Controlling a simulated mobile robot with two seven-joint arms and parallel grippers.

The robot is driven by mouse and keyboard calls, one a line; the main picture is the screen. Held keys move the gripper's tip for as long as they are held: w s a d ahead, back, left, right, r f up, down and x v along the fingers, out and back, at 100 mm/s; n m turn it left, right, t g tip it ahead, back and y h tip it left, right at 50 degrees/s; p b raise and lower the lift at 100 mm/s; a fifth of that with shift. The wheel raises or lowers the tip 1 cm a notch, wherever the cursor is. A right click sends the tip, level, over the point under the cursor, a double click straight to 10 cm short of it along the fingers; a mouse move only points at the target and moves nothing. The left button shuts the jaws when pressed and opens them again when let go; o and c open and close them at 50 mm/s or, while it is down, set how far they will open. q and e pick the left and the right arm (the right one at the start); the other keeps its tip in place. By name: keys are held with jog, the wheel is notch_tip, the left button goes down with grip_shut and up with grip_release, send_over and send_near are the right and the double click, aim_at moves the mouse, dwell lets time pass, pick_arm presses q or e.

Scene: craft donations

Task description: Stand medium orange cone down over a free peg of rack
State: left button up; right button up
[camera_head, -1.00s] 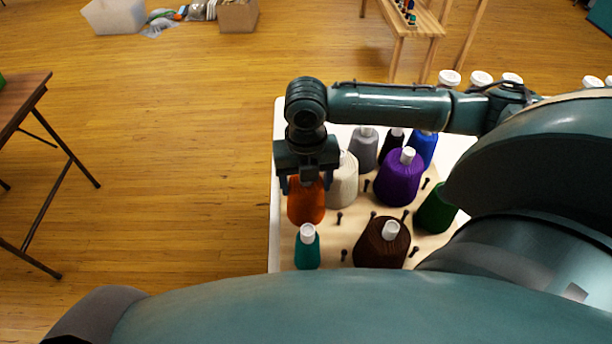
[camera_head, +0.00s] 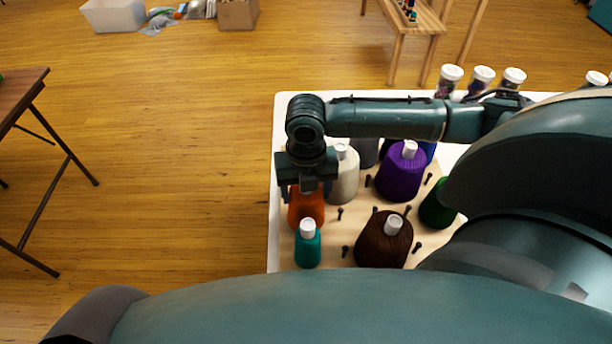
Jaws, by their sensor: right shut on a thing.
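The orange cone (camera_head: 307,207) stands upright at the left side of the rack (camera_head: 333,247), a pale board with short dark pegs. My right gripper (camera_head: 307,188) is above it, pointing down and shut on its top. The gripper hides the cone's top, and the teal cone in front hides part of its foot, so I cannot tell whether it rests on the board or around a peg. Bare pegs show at the middle (camera_head: 340,213) and near the front (camera_head: 345,250). My left gripper is not in view.
Close around are a teal cone (camera_head: 307,250), a cream cone (camera_head: 346,178), a brown cone (camera_head: 380,245), a purple cone (camera_head: 400,177) and a green cone (camera_head: 434,210). White-capped jars (camera_head: 482,80) stand at the back. Floor lies open to the left.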

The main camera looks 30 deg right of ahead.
jog(key=shift+f, duration=0.3)
dwell(0.5)
jog(key=o, duration=1.5)
notch_tip(320, 180, up, 3)
jog(key=shift+f, duration=0.1)
notch_tip(320, 180, up, 9)
jog(key=shift+f+p, duration=0.1)
jog(key=shift+p, duration=0.3)
jog(key=shift+r, duration=0.7)
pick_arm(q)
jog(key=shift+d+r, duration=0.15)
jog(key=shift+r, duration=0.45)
pick_arm(e)
jog(key=shift+r, duration=0.1)
